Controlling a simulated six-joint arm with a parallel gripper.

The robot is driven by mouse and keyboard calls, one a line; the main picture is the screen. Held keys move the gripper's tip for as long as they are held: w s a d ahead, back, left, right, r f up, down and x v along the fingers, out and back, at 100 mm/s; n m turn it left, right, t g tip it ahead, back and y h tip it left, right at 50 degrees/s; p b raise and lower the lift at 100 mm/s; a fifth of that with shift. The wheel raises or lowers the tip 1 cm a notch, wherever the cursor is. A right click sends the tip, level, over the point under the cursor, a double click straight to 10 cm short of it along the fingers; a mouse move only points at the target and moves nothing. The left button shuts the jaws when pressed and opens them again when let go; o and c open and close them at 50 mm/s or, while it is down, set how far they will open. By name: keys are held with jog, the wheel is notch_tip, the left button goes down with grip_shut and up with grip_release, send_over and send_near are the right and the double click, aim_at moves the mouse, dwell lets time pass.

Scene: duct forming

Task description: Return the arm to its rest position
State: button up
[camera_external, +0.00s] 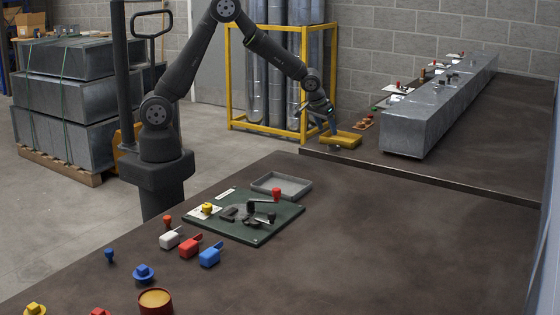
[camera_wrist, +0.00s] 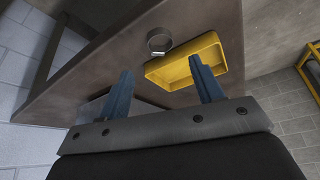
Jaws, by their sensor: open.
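My arm stands at the left of the workbench and reaches over to the right. My gripper (camera_external: 331,125) is just above the yellow tray (camera_external: 341,140) at the near left end of the far bench. In the wrist view, my gripper (camera_wrist: 164,92) has its two blue fingers spread wide with nothing between them. The yellow tray (camera_wrist: 160,72) shows beyond the fingers, and I see nothing in it. A small grey ring-like part (camera_wrist: 159,41) lies beside the tray.
A long metal duct (camera_external: 435,105) lies on the far bench, with small parts along its left side. A green fixture plate (camera_external: 245,228) with a red-knobbed clamp and a grey tray (camera_external: 281,185) sit on the near bench. Several coloured parts stand at its left edge. Its right side is clear.

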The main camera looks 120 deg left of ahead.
aim_at(334, 145)
jog(key=x, duration=0.7)
jog(key=shift+f, duration=0.2)
jog(key=shift+w+a+r, duration=0.1)
jog(key=shift+a, duration=0.15)
notch_tip(334, 145, up, 4)
jog(key=shift+d+f, duration=0.1)
jog(key=shift+f, duration=0.1)
jog(key=w+d+r, duration=0.3)
jog(key=d+r, duration=0.4)
jog(key=d, duration=0.4)
jog(key=w+d+m+t+h, duration=0.1)
jog(key=w+d+m, duration=0.2)
jog(key=w+d, duration=0.6)
jog(key=w+d+m+t, duration=0.1)
jog(key=w+d+m, duration=0.3)
jog(key=d, duration=0.9)
jog(key=w+d+m+h, duration=0.1)
jog(key=w+d+m, duration=0.1)
jog(key=d, duration=1)
jog(key=w+d+r+m+h, duration=0.1)
jog(key=w+d+m, duration=0.1)
jog(key=d, duration=1.1)
jog(key=shift+w+r+t, duration=0.25)
jog(key=shift+w+t, duration=0.15)
jog(key=shift+w, duration=0.2)
